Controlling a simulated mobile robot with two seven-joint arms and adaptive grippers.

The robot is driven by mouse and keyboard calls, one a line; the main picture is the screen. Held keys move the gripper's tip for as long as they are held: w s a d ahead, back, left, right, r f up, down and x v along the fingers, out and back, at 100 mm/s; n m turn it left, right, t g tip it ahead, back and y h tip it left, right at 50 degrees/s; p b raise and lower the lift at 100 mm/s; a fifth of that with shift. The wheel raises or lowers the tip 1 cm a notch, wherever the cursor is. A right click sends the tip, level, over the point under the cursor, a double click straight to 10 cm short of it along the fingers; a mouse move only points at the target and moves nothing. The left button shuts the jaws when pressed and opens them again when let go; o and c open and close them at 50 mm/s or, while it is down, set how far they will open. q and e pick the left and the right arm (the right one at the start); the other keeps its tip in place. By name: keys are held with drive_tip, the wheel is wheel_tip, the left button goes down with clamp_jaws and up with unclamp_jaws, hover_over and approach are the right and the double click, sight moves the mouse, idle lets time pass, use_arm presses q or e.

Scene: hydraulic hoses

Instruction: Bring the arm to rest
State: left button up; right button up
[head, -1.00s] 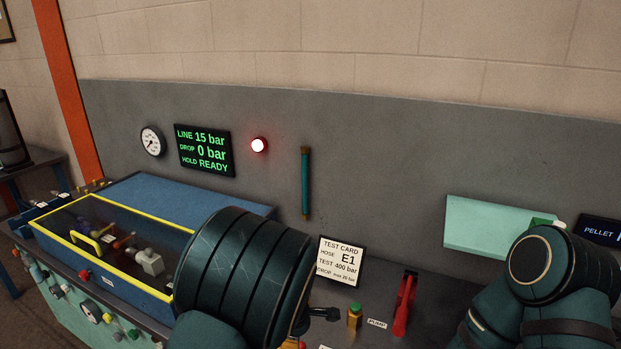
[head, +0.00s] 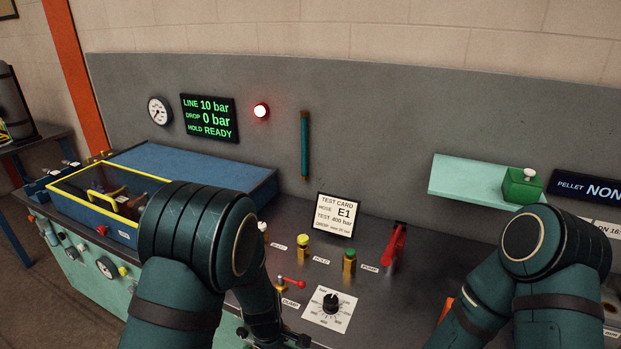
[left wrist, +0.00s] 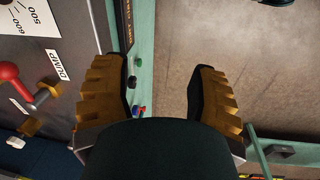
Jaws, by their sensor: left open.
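My left arm (head: 190,245) comes up from the bottom left in the head view and bends down at the elbow in front of the bench. My left gripper (left wrist: 160,75) is open and empty in the left wrist view. Its fingers are over the bench's front edge and the floor, apart from the controls. In the head view only dark parts near the gripper show at the bottom edge. My right arm (head: 550,255) is bent at the lower right, and its gripper is out of view.
The red dump lever (head: 291,281), dial (head: 331,307), red pump lever (head: 394,245) and test card (head: 338,215) are on the bench. The yellow-rimmed box (head: 75,178) is left of my arm. The display (head: 208,118) reads LINE 10 bar. Floor shows beyond the bench edge.

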use_arm(q)
drive_tip(key=s+a+f+m+h+b, duration=0.1)
drive_tip(key=s+f+m+h+b, duration=0.2)
drive_tip(key=s+f+m+b, duration=0.3)
drive_tip(key=s+f+m, duration=0.4)
drive_tip(key=s+f, duration=0.2)
drive_tip(key=s, duration=0.2)
drive_tip(key=shift+s+a+t+h, duration=0.2)
drive_tip(key=shift+s+t+h, duration=0.05)
drive_tip(key=shift+t+h, duration=0.05)
